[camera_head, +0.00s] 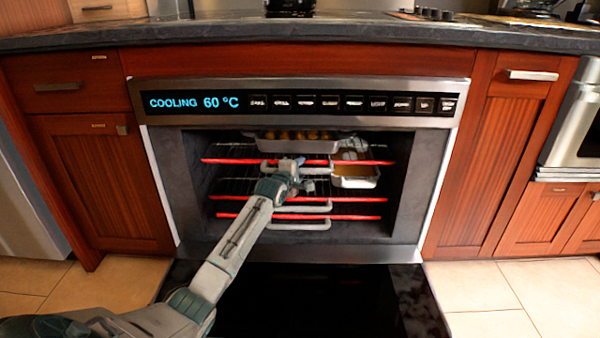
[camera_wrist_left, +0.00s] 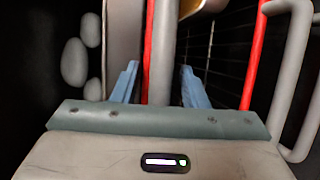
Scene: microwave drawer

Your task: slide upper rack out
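The upper rack (camera_head: 228,161) is the top one in the open oven, with a red front bar and a grey handle (camera_head: 322,171). It sits inside the cavity. My left gripper (camera_head: 297,174) is at the front of this rack, by its handle. In the left wrist view the gripper (camera_wrist_left: 158,72) is open, its blue fingers on either side of a grey bar (camera_wrist_left: 162,45), with gaps showing. The red rack bar (camera_wrist_left: 150,45) runs beside it. Contact cannot be told. My right gripper is not in view.
A metal tray with food (camera_head: 297,146) and another pan (camera_head: 356,181) are in the oven's upper part. Lower racks with red bars (camera_head: 360,199) and handles lie beneath. The dark oven door (camera_head: 330,290) lies open in front. Wooden cabinets flank the oven.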

